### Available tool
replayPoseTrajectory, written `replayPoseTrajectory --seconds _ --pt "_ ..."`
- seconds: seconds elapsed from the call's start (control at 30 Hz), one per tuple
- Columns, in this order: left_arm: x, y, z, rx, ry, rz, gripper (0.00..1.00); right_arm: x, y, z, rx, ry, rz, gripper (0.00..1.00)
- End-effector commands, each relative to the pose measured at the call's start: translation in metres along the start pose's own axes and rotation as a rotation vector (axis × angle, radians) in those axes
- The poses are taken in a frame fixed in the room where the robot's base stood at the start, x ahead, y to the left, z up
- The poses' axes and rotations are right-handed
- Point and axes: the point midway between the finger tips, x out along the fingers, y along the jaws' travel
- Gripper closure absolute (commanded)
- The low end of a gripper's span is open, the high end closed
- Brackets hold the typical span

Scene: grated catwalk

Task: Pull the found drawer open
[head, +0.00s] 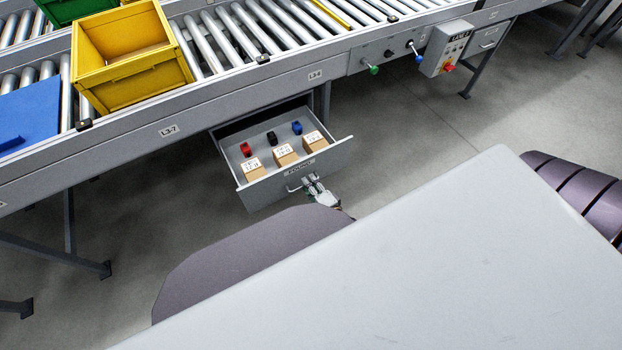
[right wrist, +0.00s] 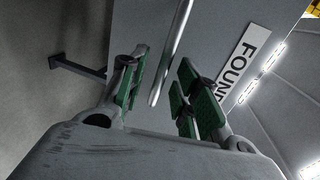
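The grey drawer (head: 262,196) hangs under the conveyor and stands well out, its inside showing. Its front carries a label reading FOUND (right wrist: 248,62) and a bar handle (head: 293,188). My right gripper (head: 314,184) is at the drawer front, by the handle. In the right wrist view, the green-padded fingers of my right gripper (right wrist: 163,78) are apart, with the handle bar (right wrist: 172,50) showing in the gap between them; neither finger visibly presses on it. My left gripper is not in view.
In the drawer are several cardboard boxes (head: 285,155) and small red, black and blue items (head: 272,138). Above it runs the roller conveyor (head: 240,40) with a yellow crate (head: 130,85). A control box (head: 445,47) is to the right. Floor right of the drawer is clear.

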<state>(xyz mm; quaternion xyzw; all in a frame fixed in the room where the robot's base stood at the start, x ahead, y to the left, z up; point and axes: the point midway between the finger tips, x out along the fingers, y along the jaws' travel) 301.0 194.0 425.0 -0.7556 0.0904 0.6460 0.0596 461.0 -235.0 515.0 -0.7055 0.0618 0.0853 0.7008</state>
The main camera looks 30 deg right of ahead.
Motion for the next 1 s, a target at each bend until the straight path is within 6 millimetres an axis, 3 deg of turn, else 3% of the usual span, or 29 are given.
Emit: replayPoseTrajectory --seconds 0.37,1.0 --pt "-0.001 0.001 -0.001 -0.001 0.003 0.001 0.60 -0.010 0.000 0.000 -0.001 -0.001 0.000 0.68" --pt "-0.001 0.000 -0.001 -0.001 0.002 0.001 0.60 -0.068 0.000 0.000 -0.001 -0.001 0.000 0.68"
